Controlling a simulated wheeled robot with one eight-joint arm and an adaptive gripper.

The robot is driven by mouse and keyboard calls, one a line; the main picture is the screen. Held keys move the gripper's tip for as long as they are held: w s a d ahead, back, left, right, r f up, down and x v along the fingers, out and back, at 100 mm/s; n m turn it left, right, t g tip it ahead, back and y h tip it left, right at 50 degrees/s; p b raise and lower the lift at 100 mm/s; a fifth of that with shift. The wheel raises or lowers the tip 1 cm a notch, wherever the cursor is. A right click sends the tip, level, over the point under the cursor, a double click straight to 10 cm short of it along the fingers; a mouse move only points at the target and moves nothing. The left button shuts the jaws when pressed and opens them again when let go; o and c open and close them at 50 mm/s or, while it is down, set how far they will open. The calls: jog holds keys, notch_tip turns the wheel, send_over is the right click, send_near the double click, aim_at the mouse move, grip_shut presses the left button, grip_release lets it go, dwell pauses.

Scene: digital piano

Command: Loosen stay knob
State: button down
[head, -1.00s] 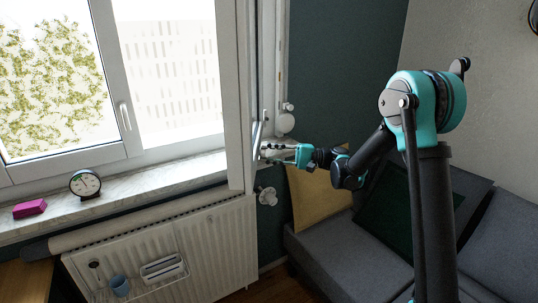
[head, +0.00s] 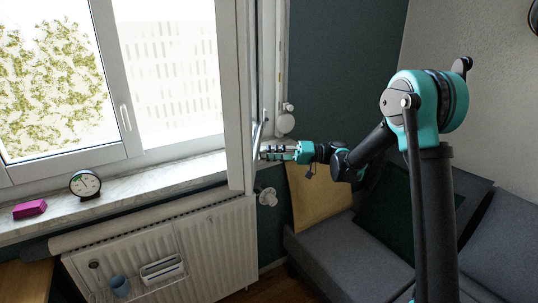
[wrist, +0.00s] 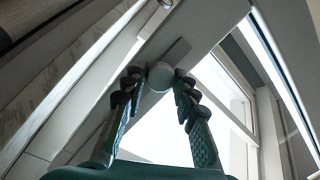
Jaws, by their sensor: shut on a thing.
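The stay knob (wrist: 160,76) is a round, pale grey knob in the wrist view, in front of a flat light bar (wrist: 178,52). My gripper (wrist: 158,82) has one finger on each side of the knob and is shut on it. In the head view my gripper (head: 264,152) reaches left to the edge of the open window sash (head: 236,95), beside a thin grey stay bar (head: 258,132). The knob itself is hidden there by the fingertips and the sash.
A marble sill (head: 140,178) bears a round dial clock (head: 85,184) and a magenta block (head: 29,209). A radiator (head: 215,240) with a valve (head: 267,196) is below.

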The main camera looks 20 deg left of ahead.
jog(key=shift+n, duration=0.3)
jog(key=c, duration=1.2)
grip_release()
jog(key=v, duration=1.2)
